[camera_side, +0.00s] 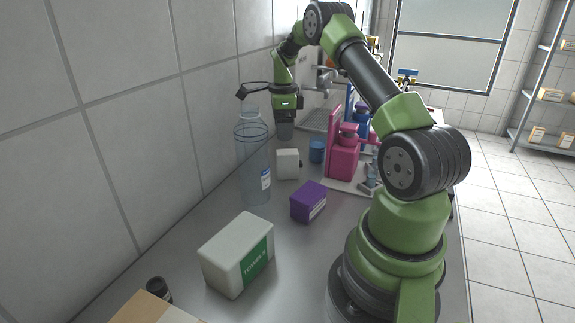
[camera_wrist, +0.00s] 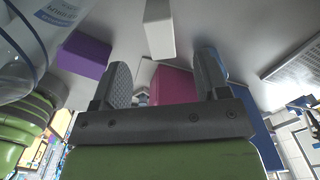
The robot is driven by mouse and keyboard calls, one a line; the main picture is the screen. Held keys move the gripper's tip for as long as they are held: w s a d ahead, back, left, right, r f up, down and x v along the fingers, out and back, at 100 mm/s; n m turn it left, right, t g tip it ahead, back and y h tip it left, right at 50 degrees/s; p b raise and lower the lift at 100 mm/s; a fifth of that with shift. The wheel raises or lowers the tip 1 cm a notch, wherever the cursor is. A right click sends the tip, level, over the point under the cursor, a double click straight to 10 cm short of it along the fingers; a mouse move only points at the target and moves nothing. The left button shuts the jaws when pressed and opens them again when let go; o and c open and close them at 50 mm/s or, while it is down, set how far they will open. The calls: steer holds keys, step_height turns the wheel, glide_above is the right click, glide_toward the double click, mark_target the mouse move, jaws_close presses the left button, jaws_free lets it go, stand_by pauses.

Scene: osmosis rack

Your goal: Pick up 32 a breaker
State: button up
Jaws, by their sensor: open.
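A tall clear beaker-like vessel (camera_side: 253,150) with a small blue-and-white label stands upright on the counter by the tiled wall. A second clear vessel (camera_side: 248,112) shows partly behind it. In the wrist view, a clear labelled vessel (camera_wrist: 28,38) fills the upper left corner, cut off by the frame. My gripper (camera_side: 285,130) is beyond the tall vessel, pointing down above the counter and apart from it. In the wrist view my gripper (camera_wrist: 163,62) has its two grey fingers spread with nothing held between them. I cannot read a 32 on any vessel.
A white box (camera_side: 288,164), blue cup (camera_side: 317,151) and purple box (camera_side: 308,203) stand near the vessels. A magenta container (camera_side: 343,160) is right of them. A white-green box (camera_side: 238,258) sits in front. The wall (camera_side: 140,130) bounds the left.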

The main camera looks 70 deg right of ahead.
mark_target(288, 152)
step_height(288, 152, down, 5)
steer(key=shift+s+d+f, duration=0.1)
steer(key=f, duration=0.5)
steer(key=shift+s+d, duration=0.15)
steer(key=shift+s, duration=0.25)
steer(key=c, duration=1.1)
